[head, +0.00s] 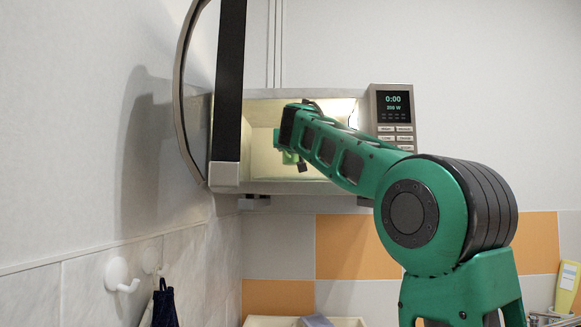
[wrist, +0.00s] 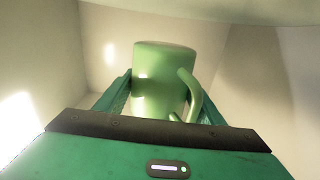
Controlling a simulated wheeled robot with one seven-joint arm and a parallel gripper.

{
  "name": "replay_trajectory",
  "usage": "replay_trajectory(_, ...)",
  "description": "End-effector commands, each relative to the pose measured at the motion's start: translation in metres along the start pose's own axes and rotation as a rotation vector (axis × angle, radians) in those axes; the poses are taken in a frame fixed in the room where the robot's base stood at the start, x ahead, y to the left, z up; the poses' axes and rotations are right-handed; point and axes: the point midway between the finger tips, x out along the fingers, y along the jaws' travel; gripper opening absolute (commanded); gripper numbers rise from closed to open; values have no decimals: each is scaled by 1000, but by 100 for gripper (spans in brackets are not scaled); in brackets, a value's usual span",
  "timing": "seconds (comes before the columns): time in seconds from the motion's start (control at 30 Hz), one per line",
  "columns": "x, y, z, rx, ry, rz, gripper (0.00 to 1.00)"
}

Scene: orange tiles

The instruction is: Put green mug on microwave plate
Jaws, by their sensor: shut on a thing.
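The green mug (wrist: 160,85) stands between the two fingers of my gripper (wrist: 162,95) in the wrist view, with its handle to the right. My gripper is shut on it. In the head view my gripper (head: 291,157) is inside the lit microwave (head: 262,113), whose door (head: 229,90) is swung open on the left. Part of the green at the gripper there may be the mug, but I cannot tell it apart. The microwave plate cannot be made out clearly; a pale curved surface (wrist: 215,8) runs along the top of the wrist view.
The control panel (head: 394,118) is right of the opening. The microwave's side walls are close around my gripper. White hooks (head: 121,275) and a dark cloth (head: 164,304) are on the left wall. A yellow bottle (head: 567,287) stands at the lower right.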

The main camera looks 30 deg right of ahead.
Motion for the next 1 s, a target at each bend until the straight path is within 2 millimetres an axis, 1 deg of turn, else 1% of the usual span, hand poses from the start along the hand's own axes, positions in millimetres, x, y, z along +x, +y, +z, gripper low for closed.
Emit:
replay_trajectory(0.17,-1,0,6,-1,3,0,22)
replay_trajectory(0.27,-1,1,16,0,2,1,22)
replay_trajectory(0.4,-2,0,34,-1,1,0,22)
replay_trajectory(0.5,2,1,41,0,3,0,22)
replay_trajectory(0.8,3,0,43,1,3,-2,22)
replay_trajectory(0.83,3,0,45,0,0,-2,65)
replay_trajectory(0.87,3,0,45,0,0,-2,72)
replay_trajectory(0.9,3,0,45,0,0,-2,81)
replay_trajectory(1.0,3,0,45,0,0,-2,81)
